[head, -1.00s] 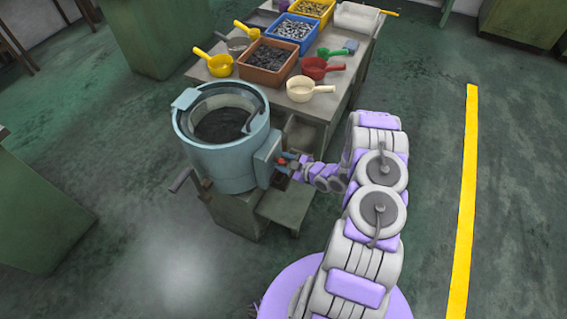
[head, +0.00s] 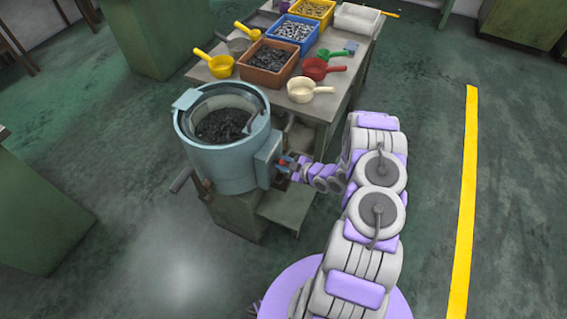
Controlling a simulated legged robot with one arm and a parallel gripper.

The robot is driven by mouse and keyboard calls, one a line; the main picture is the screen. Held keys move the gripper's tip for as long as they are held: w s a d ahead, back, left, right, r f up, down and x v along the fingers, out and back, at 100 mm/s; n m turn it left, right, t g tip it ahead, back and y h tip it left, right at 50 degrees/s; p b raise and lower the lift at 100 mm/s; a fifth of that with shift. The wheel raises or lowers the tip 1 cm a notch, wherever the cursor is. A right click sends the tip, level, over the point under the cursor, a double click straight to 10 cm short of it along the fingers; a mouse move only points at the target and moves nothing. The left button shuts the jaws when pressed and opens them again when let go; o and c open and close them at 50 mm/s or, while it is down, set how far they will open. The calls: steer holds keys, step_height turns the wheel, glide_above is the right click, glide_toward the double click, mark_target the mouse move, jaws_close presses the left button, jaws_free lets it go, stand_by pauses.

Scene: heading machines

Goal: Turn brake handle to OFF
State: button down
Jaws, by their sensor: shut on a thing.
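The blue-grey round machine (head: 225,165) stands left of my arm, with dark loose pieces (head: 224,125) in its open drum. A control box (head: 266,158) is on its right side, with a small red part (head: 284,161) at its face. My gripper (head: 286,166) is shut at this face, on a small handle there that it mostly hides. I cannot tell the handle's exact angle or read any OFF mark. A dark lever (head: 181,180) sticks out at the machine's lower left, well away from my gripper.
A table (head: 318,112) behind the machine carries an orange-brown bin (head: 268,76), a blue bin (head: 291,47), a yellow bin (head: 313,11) and several coloured scoops. A green cabinet (head: 45,215) stands at the left. Open floor with a yellow line (head: 466,200) lies at the right.

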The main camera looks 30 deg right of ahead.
steer(key=shift+p, duration=0.3)
steer(key=shift+r+m+g+y+p, duration=0.1)
steer(key=shift+m+g+y+p, duration=0.45)
steer(key=shift+m, duration=0.25)
steer(key=shift+d+m+g+y, duration=0.2)
steer(key=shift+m+g, duration=0.25)
steer(key=shift+m, duration=0.45)
steer(key=shift+w+f+m+g+y+b, duration=0.1)
steer(key=shift+m+g+y+b, duration=0.15)
steer(key=shift+m+y, duration=0.25)
steer(key=shift+w+f+m+g+y+b, duration=0.15)
steer(key=shift+m+y+b, duration=0.1)
steer(key=shift+m, duration=0.45)
steer(key=m+b, duration=0.1)
steer(key=m+y+b, duration=0.1)
steer(key=shift+d+r+m+g+y, duration=0.1)
steer(key=shift+d+m+g+y, duration=0.05)
steer(key=shift+m+g+y, duration=0.2)
steer(key=shift+r+m, duration=0.1)
steer(key=shift+m, duration=0.15)
steer(key=c, duration=1)
jaws_free()
steer(key=shift+o, duration=0.2)
steer(key=shift+d, duration=0.1)
